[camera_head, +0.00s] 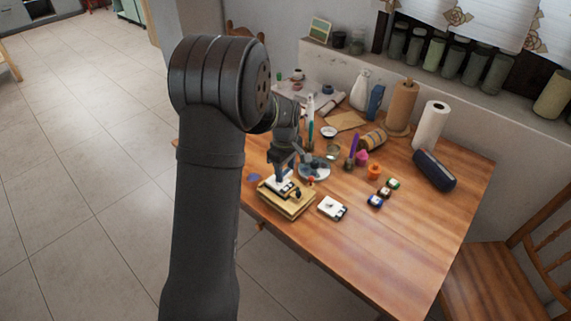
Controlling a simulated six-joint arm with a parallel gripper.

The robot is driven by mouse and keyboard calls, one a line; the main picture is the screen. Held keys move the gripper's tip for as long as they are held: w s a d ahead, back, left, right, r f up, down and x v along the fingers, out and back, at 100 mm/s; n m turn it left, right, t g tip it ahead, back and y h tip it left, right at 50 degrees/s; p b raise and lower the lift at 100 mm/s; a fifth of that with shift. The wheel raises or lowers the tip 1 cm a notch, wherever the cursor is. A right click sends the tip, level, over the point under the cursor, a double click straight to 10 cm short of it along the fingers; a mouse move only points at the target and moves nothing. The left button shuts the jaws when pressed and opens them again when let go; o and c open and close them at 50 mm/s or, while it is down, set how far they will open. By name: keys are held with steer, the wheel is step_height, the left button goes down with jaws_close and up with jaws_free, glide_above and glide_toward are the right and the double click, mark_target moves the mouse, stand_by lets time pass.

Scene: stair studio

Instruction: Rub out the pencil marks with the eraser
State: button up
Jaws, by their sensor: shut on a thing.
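My gripper (281,181) points down over a stack of wooden boards (286,210) at the near left edge of the table. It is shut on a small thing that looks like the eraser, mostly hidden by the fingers. A white patch with dark spots shows under and beside the fingertips on the stack. I cannot tell pencil marks from other dark spots at this size, nor whether the eraser touches the surface. A small white block with a dark side (332,207) lies on the table just right of the stack.
The wooden table (400,240) is clear at its front right. Several small paint jars, including an orange one (374,171), stand right of the gripper. A grey round dish (314,171) is close behind.

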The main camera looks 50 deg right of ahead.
mark_target(271, 177)
steer(key=shift+f, duration=0.85)
steer(key=shift+w+f, duration=0.35)
steer(key=shift+f, duration=0.2)
steer(key=shift+w+f, duration=0.3)
steer(key=shift+f, duration=0.25)
steer(key=shift+c, duration=0.4)
steer(key=shift+w+f, duration=0.2)
steer(key=shift+w, duration=0.15)
steer(key=shift+w+r, duration=0.1)
steer(key=shift+w, duration=1.8)
steer(key=shift+s, duration=2.75)
steer(key=shift+s+a, duration=0.2)
steer(key=shift+w, duration=3.15)
steer(key=s, duration=0.6)
steer(key=shift+s, duration=0.25)
steer(key=shift+w+r, duration=0.15)
steer(key=shift+r, duration=3.85)
